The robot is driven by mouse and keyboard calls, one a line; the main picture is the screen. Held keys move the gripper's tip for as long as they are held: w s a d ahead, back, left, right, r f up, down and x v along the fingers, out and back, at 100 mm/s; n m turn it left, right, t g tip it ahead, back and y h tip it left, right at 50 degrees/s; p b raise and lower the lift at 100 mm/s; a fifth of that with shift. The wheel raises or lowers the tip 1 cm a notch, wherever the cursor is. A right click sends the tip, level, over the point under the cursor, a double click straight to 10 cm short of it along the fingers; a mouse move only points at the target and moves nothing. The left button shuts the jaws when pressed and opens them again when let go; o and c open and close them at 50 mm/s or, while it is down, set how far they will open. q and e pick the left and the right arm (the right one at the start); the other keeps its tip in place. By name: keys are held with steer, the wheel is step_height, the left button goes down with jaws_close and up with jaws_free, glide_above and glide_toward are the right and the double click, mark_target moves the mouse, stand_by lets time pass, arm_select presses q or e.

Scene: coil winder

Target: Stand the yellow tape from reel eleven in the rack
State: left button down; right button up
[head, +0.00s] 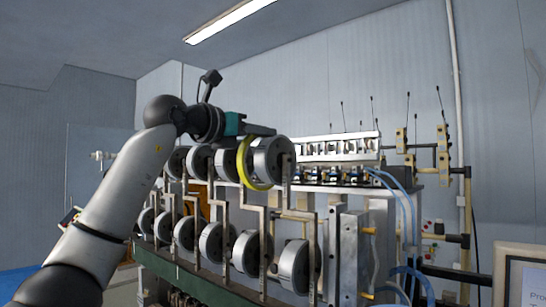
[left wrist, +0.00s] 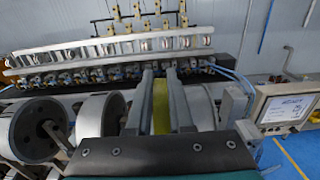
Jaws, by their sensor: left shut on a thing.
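The yellow tape (head: 243,163) is a thin upright ring at the upper row of reels, beside the face of the grey reel (head: 270,160) at the row's right end. In the left wrist view the tape (left wrist: 160,108) shows edge-on as a yellow strip between the two fingers. My left gripper (head: 262,130) reaches in from the left over the top of the tape and is shut on it. Its fingers also show in the left wrist view (left wrist: 160,76). Whether the tape still touches a reel cannot be told. I cannot make out reel numbers or the rack. My right gripper is out of view.
More grey reels (head: 293,266) hang in a lower row, with upright metal bars (head: 263,235) close in front. Winder heads and thin rods stand behind. A monitor (left wrist: 288,108) stands at the right. Blue floor (left wrist: 290,160) is clear beside it.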

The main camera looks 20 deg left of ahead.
arm_select(q)
steer(key=shift+w+a+p, duration=0.2)
steer(key=shift+a, duration=0.3)
steer(key=shift+w+a+p, duration=0.15)
steer(key=shift+a+p, duration=0.05)
steer(key=shift+a, duration=0.3)
steer(key=shift+s, duration=0.1)
steer(key=b+v, duration=0.6)
steer(key=v, duration=1.4)
stand_by(1.0)
